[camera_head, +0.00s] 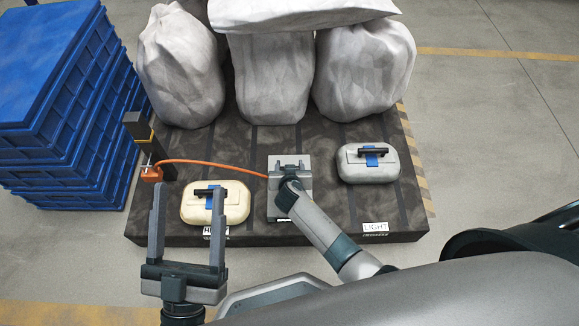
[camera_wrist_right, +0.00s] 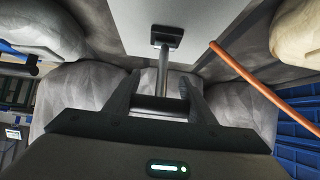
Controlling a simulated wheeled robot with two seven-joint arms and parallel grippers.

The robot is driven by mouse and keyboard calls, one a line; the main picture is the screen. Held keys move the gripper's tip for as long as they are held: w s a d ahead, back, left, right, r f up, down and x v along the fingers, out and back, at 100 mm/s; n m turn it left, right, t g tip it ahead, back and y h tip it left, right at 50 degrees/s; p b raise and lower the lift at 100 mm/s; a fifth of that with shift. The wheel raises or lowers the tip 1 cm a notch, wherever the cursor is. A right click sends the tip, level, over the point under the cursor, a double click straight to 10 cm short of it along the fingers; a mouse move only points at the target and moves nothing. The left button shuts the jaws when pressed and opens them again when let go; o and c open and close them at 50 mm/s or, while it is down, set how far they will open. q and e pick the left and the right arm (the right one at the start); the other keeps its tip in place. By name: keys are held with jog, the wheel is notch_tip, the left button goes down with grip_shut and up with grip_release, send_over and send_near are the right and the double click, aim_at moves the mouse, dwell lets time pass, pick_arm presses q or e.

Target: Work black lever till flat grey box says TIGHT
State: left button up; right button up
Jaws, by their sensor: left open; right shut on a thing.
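The flat grey box (camera_head: 274,207) sits at the front middle of the dark platform, partly covered by my right arm. In the right wrist view its plain grey face (camera_wrist_right: 200,22) fills the top. The black lever (camera_wrist_right: 163,75) has a dark pivot on that face, a metal rod and a black crossbar grip. My right gripper (camera_wrist_right: 160,98) is shut on this grip, a finger at each end; it also shows over the box in the head view (camera_head: 289,177). No readable wording on the box shows. My left gripper (camera_head: 188,190) is open and empty, in front of the cream case.
A cream case (camera_head: 235,212) and a grey case (camera_head: 388,173) flank the box. An orange hose (camera_head: 215,164) runs from a dark post (camera_head: 137,126) to the box. White sacks (camera_head: 265,80) stand behind, blue crates (camera_head: 60,120) at left. A LIGHT label (camera_head: 375,227) is at front right.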

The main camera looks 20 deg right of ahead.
jog(key=shift+s+f+t+b, duration=0.15)
jog(key=shift+s+t+b, duration=0.2)
jog(key=shift+b, duration=0.5)
pick_arm(q)
jog(key=a+r+t, duration=0.3)
jog(key=r+t, duration=0.1)
jog(key=r, duration=0.2)
jog(key=shift+h+b, duration=0.3)
pick_arm(e)
jog(key=shift+t, duration=0.25)
jog(key=o, duration=1.5)
jog(key=shift+r, duration=0.25)
